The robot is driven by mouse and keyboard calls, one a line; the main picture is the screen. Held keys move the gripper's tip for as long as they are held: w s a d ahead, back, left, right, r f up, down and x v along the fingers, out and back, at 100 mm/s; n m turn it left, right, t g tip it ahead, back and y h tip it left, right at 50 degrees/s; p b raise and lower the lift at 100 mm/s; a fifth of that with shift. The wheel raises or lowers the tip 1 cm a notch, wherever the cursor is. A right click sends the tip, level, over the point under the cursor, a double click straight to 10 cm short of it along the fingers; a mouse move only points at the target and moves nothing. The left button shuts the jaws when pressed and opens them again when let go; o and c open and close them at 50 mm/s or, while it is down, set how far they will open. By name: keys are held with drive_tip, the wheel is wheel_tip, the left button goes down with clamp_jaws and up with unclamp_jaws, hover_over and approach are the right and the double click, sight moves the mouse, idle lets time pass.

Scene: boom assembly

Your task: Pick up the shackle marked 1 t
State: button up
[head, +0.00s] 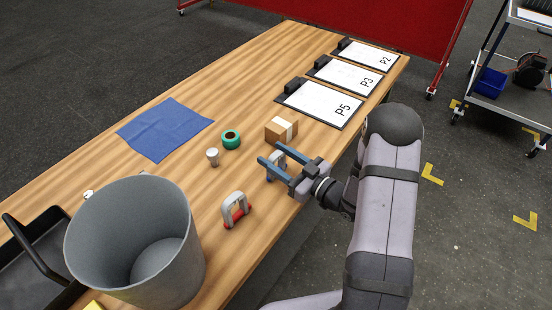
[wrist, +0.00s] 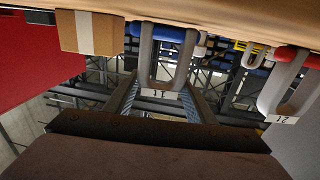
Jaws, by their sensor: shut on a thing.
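A grey shackle with a blue pin (wrist: 150,60) stands bow-up between the fingers of my gripper. Its white tag (wrist: 160,95) appears upside down in the wrist view, and the number is hard to read. My gripper (head: 270,157) is shut on this shackle near the table's right edge; its fingers also show in the wrist view (wrist: 162,100). In the head view, the fingers partly hide the shackle. I cannot tell whether its pin touches the table. A second grey shackle with a red pin (head: 235,207) stands nearer the bin, and its tag shows in the wrist view (wrist: 282,119).
A cardboard box (head: 281,130) stands just behind my gripper. A large grey bin (head: 90,240) stands front left. Clipboards (head: 318,103) line the far right.

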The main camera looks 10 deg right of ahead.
drive_tip(key=shift+r+b, duration=0.5)
drive_tip(key=shift+r, duration=4.35)
